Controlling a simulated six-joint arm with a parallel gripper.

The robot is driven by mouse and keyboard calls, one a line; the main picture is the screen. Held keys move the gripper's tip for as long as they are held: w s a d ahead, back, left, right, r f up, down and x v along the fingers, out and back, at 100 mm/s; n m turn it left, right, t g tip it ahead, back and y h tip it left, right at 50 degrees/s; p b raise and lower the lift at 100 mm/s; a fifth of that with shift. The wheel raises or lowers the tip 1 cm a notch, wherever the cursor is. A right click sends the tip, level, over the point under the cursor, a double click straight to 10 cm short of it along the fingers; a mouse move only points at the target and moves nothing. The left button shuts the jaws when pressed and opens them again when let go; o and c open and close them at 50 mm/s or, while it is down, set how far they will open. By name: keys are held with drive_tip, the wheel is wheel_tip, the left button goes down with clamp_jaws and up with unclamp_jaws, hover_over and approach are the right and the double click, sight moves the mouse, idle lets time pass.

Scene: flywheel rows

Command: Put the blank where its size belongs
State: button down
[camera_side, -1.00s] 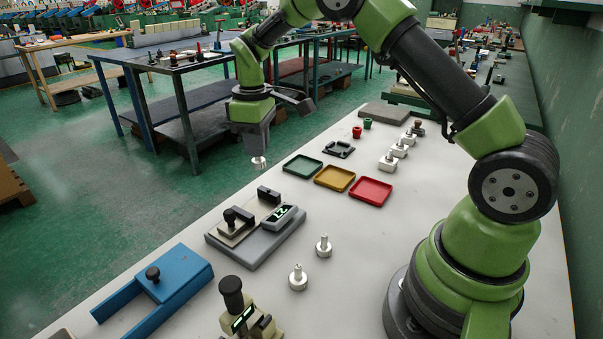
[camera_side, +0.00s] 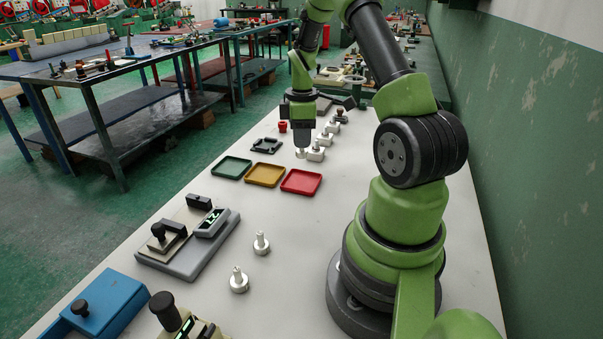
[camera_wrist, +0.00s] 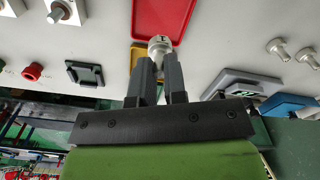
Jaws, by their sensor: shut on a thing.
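My gripper (camera_side: 302,141) is shut on a small silver metal blank (camera_side: 300,154). It hangs just left of the nearest block in a row of pale square blocks (camera_side: 316,154) with metal tops, beyond the trays. The wrist view shows the round end of the blank (camera_wrist: 160,43) between the fingertips (camera_wrist: 160,66), with a dark mark on its face. Three shallow trays, green (camera_side: 231,167), yellow (camera_side: 264,174) and red (camera_side: 301,182), lie side by side and look empty. I cannot tell how high the blank is above the bench.
A grey gauge with a lit display (camera_side: 211,222) stands nearer the camera. Two other stemmed silver blanks (camera_side: 261,243) (camera_side: 239,280) stand beside it. A blue fixture (camera_side: 95,303) and a beige device (camera_side: 180,318) are in front. A dark holder (camera_side: 266,145) and red knob (camera_side: 283,127) lie behind the trays.

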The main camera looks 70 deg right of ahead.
sight(302, 157)
wheel_tip(302, 157, down, 7)
drive_tip(key=shift+f, duration=0.2)
drive_tip(key=shift+f, duration=0.15)
drive_tip(key=c, duration=1.2)
unclamp_jaws()
drive_tip(key=shift+o, duration=0.2)
